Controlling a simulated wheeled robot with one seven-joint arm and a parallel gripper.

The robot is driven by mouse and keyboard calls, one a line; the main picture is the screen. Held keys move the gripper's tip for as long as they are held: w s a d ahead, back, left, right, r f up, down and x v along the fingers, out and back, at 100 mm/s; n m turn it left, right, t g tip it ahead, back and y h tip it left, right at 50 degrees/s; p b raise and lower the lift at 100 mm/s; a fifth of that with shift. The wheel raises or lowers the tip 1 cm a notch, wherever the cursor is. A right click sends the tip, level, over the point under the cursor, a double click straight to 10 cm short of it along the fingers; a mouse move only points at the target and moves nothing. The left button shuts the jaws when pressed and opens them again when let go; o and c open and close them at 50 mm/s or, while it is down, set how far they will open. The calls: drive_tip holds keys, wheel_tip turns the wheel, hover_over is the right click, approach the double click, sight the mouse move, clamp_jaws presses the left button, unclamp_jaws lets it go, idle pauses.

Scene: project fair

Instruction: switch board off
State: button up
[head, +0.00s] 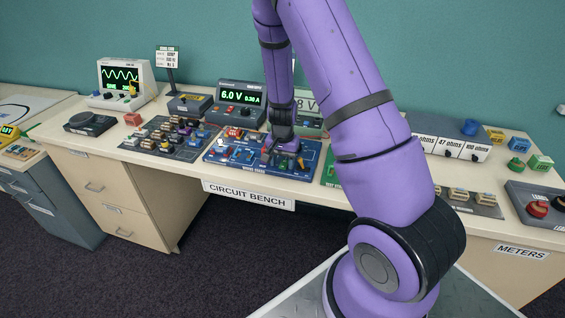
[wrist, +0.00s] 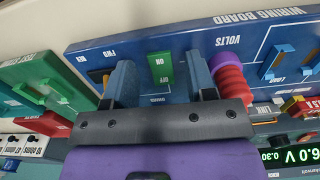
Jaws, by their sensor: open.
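The blue wiring board (head: 311,161) lies on the bench labelled CIRCUIT BENCH, near its middle in the head view. It fills much of the wrist view (wrist: 130,50), where its lettering is upside down. My gripper (wrist: 159,66) is open, with one finger on each side of the switch and nothing held. I cannot tell whether it touches the board. In the head view my gripper (head: 283,153) is down over the board's right part and hides the switch.
A purple knob with red rings (wrist: 228,75) stands close beside the right finger in the wrist view. A power supply (head: 241,95) reading 6.0 V and 0.30 A is behind the board. A parts tray (head: 170,148) lies to its left. A green board (wrist: 40,75) lies alongside.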

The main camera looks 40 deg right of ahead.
drive_tip(key=shift+f, duration=0.3)
drive_tip(key=c, duration=0.9)
drive_tip(key=shift+w+d+r+g+y, duration=0.1)
drive_tip(key=shift+g+y, duration=0.35)
drive_tip(key=shift+y, duration=0.15)
drive_tip(key=shift+w+d+r+g+y, duration=0.1)
drive_tip(key=shift+g+y, duration=0.35)
drive_tip(key=shift+y, duration=0.15)
drive_tip(key=o, duration=0.9)
